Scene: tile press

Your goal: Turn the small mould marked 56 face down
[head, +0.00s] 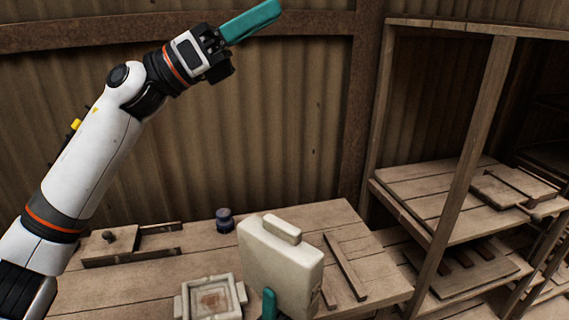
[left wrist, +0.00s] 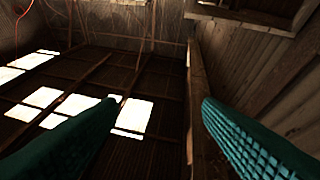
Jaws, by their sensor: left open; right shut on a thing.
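A cream block-shaped mould (head: 280,268) with a raised bar on its upper face stands tilted at the front of the table. My right gripper (head: 269,304) is shut on it at its lower edge; only a teal finger shows. I cannot read a 56 on it. A pale square frame-like piece (head: 211,299) with a brownish recess lies just left of it. My left gripper (head: 257,17) is raised high, well above the table. In the left wrist view its two teal fingers (left wrist: 160,105) are apart with nothing between them.
The wooden table (head: 160,284) bears a dark small jar (head: 225,220), a board with a knob (head: 110,240) and loose wooden strips (head: 345,267). A wooden shelf (head: 440,195) with boards stands at right. A corrugated wall (head: 290,120) closes the back.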

